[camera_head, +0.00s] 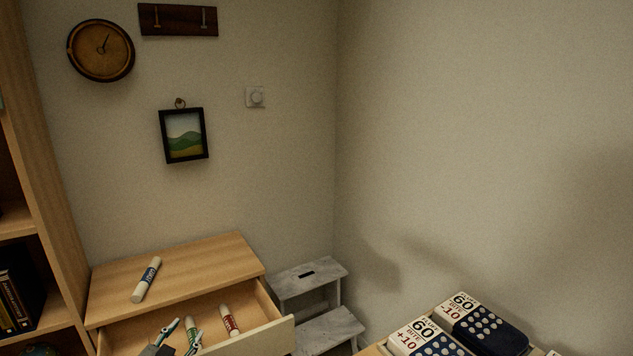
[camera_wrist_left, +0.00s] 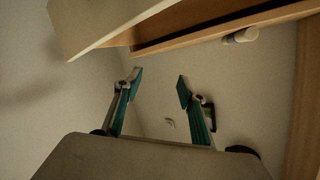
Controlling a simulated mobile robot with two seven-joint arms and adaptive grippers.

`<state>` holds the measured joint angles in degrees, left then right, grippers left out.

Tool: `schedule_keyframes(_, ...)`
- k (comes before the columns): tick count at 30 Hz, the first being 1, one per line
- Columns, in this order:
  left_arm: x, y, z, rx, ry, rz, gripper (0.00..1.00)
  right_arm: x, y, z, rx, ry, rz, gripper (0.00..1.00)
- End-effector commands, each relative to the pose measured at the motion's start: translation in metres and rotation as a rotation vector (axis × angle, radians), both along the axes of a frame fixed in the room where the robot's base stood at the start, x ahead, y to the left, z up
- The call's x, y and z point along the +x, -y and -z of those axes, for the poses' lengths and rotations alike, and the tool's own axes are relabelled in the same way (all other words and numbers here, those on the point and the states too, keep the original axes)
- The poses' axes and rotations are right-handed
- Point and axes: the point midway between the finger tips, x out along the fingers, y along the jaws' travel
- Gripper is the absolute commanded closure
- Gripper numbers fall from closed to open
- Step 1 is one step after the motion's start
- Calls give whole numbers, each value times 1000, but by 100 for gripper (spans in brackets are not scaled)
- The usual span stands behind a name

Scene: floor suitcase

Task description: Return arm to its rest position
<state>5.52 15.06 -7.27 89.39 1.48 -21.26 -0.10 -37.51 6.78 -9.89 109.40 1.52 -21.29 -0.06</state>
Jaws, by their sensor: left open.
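My left gripper (camera_head: 183,331) shows at the bottom of the head view, in front of the open drawer (camera_head: 262,340). Its two teal fingers are spread apart with nothing between them. In the left wrist view the gripper (camera_wrist_left: 160,88) is also open and empty, with wall behind it. My right gripper is not in view.
A wooden cabinet (camera_head: 215,254) bears a blue-labelled marker (camera_head: 147,279). Boxes (camera_head: 484,325) sit at lower right. A shelf (camera_head: 45,160) rises at left.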

Motion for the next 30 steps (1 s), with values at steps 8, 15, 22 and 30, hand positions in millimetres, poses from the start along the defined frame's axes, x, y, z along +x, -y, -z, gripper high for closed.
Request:
schedule_keyframes(8,-151,64,112,-93,-196,49,60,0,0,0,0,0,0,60)
schedule_keyframes(15,-282,105,160,-178,-347,56,60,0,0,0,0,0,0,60)
schedule_keyframes(22,-338,121,169,-216,-412,52,60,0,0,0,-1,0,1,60)
schedule_keyframes(30,-342,122,170,-219,-417,51,60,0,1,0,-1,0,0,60)
